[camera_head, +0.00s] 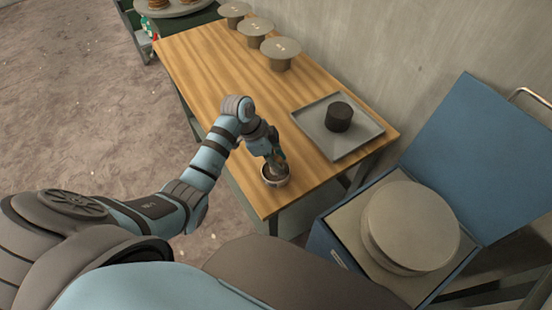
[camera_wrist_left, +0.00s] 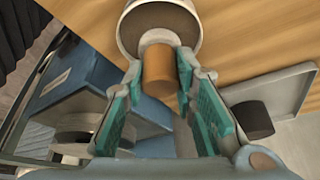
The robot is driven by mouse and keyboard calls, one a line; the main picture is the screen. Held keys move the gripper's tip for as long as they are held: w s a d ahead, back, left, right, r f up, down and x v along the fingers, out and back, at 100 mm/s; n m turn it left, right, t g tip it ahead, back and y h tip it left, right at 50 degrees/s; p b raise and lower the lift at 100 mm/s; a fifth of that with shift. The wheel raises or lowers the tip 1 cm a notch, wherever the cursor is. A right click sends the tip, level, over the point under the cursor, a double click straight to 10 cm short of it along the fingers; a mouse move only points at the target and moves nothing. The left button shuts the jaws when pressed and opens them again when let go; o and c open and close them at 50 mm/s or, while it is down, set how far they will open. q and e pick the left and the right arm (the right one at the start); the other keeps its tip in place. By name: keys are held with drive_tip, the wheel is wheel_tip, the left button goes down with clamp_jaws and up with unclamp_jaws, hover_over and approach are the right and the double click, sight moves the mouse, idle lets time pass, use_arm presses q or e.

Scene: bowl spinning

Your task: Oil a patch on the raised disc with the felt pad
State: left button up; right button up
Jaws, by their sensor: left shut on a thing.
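My left gripper (camera_head: 276,160) reaches down from the left over a small bowl (camera_head: 275,184) at the table's near end. It is shut on the felt pad's brown cylindrical handle (camera_wrist_left: 159,66), which sits between the teal fingers in the left wrist view. The pad's pale end (camera_wrist_left: 159,37) points into the bowl, whose light rim (camera_wrist_left: 199,38) shows behind it. I cannot tell whether the pad touches the bottom. The raised disc (camera_head: 413,225) is round, beige and flat-topped, on a blue box to the right of the table. My right gripper is not in view.
A grey tray (camera_head: 365,139) with a dark cylinder (camera_head: 338,116) stands right of the bowl on the wooden table (camera_head: 215,75). Three grey round-topped stands (camera_head: 281,50) line the wall side. The box's blue lid (camera_head: 478,155) stands open beside the disc. The table's middle is clear.

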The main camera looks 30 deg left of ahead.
use_arm(q)
drive_tip(key=shift+f, duration=0.3)
drive_tip(key=shift+s+f, duration=0.1)
idle(1.5)
wheel_tip(320, 180, up, 6)
drive_tip(key=p, duration=0.6)
drive_tip(key=shift+f, duration=0.15)
drive_tip(key=shift+r+p, duration=0.35)
drive_tip(key=shift+r, duration=0.4)
drive_tip(key=shift+f, duration=0.1)
